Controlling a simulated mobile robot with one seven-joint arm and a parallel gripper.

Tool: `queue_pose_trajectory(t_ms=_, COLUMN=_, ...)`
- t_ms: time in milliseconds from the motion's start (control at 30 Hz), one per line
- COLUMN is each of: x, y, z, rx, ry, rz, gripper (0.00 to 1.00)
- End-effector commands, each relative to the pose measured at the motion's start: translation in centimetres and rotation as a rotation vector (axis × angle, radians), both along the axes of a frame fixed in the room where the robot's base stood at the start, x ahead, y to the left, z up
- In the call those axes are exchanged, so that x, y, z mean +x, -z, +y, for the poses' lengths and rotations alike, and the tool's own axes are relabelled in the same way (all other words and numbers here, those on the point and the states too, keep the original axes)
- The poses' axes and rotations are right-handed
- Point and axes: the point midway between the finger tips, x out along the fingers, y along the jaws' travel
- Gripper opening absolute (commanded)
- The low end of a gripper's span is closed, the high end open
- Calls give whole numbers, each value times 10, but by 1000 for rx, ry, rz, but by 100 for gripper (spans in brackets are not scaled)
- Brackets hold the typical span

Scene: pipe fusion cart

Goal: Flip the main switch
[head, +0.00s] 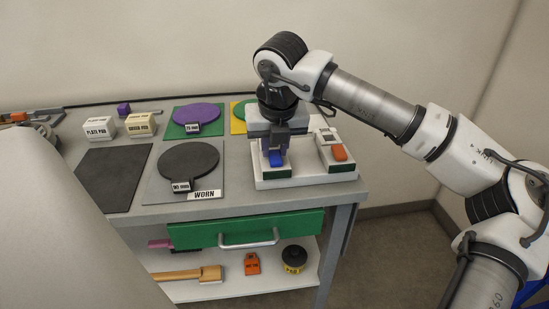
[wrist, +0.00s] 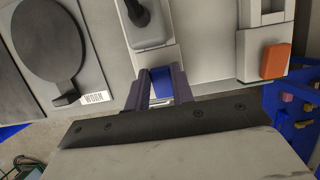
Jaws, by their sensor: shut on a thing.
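A white switch panel (head: 320,172) stands at the right end of the bench top. It bears a unit with a blue part (head: 276,158) on the left and a unit with an orange part (head: 340,152) on the right. No readable label shows which is the main switch. My gripper (head: 275,148) points down at the left unit and is shut on the blue part. In the wrist view, the blue part (wrist: 161,82) sits between the two fingers of my gripper (wrist: 161,92). The orange part (wrist: 275,61) is apart from the fingers, to the right. The fingers partly hide the left unit.
A grey plate with a black disc (head: 188,165) marked WORN lies left of the panel. Purple and yellow-green pads lie behind. A green drawer (head: 245,231) with a metal handle is below the bench top. A lower shelf holds a mallet (head: 190,274) and small items.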

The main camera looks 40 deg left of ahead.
Motion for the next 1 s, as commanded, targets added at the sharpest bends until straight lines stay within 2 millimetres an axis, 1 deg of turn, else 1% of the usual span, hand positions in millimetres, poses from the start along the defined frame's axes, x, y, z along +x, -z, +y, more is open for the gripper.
queue_pose_trajectory(t_ms=33, x=1, y=2, z=0, rx=10, ry=3, rz=-10, gripper=1)
queue_pose_trajectory(t_ms=400, x=0, y=-2, z=0, rx=19, ry=1, rz=-17, gripper=1)
queue_pose_trajectory(t_ms=433, x=0, y=-2, z=0, rx=19, ry=1, rz=-17, gripper=25)
queue_pose_trajectory(t_ms=600, x=0, y=-1, z=0, rx=18, ry=0, rz=-16, gripper=45)
queue_pose_trajectory(t_ms=867, x=0, y=-1, z=-1, rx=16, ry=0, rz=-15, gripper=45)
queue_pose_trajectory(t_ms=1000, x=-2, y=-10, z=-3, rx=18, ry=2, rz=-17, gripper=45)
